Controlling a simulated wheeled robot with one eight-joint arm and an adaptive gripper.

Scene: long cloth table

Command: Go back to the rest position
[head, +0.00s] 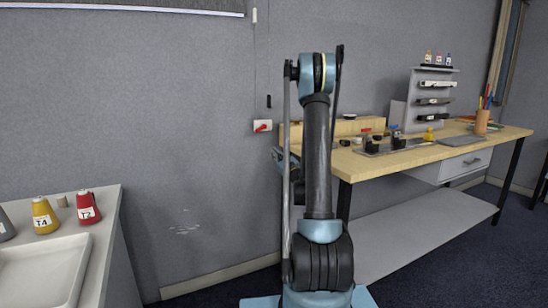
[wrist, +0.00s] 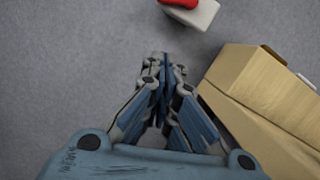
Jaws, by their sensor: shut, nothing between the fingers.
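My gripper (wrist: 161,65) shows in the wrist view with its blue and grey fingers closed together and nothing between them. The grey wall is behind it. In the head view my arm stands upright and folded in the middle; a part of it shows beside the left end of the wooden table (head: 493,138), and my fingertips are hard to make out there.
At the left, a counter (head: 109,213) holds a yellow T4 bottle (head: 44,216), a red T2 bottle (head: 88,208) and a white tray (head: 77,264). A red-and-white wall switch (head: 263,126) shows; it also appears in the wrist view (wrist: 198,14). The wooden table carries several small items.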

